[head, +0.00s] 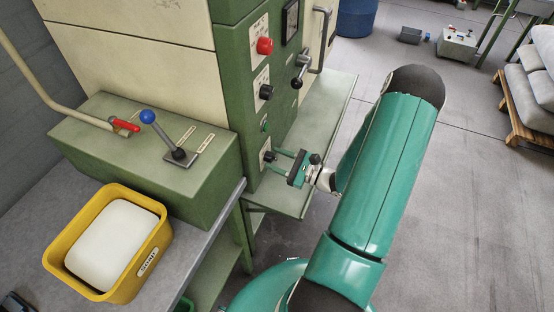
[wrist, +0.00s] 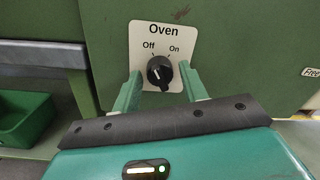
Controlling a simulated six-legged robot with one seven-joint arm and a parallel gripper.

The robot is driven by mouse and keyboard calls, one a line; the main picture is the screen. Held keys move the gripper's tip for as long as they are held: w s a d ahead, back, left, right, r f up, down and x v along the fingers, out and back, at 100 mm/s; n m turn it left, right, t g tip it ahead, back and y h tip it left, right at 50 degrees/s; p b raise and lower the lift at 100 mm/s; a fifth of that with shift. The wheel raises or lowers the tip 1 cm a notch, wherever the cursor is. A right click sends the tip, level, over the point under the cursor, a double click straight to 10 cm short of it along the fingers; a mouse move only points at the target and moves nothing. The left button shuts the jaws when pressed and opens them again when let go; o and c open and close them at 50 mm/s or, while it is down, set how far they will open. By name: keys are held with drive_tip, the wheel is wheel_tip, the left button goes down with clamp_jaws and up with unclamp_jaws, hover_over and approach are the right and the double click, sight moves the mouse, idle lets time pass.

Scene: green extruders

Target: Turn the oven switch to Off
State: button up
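The oven switch is a black rotary knob (wrist: 160,73) on a white plate marked "Oven", with "Off" at upper left and "On" at upper right. A small pale mark on its face seems to lean up and left, but its exact setting is hard to read. In the head view the switch (head: 267,156) is low on the green machine panel. My gripper (head: 274,163) is open in front of it. In the wrist view its green fingers (wrist: 161,78) stand to the left and right of the knob, with a small gap visible on each side.
Above the switch are a green button (head: 264,126), another black knob (head: 266,92), a red button (head: 265,46) and a lever handle (head: 301,70). A blue-knobbed lever (head: 148,117) and a yellow bin (head: 57,272) are at left.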

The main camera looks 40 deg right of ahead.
drive_tip(key=shift+o, duration=0.4)
drive_tip(key=v, duration=1.3)
drive_tip(key=shift+s, duration=0.35)
drive_tip(key=shift+d, duration=0.1)
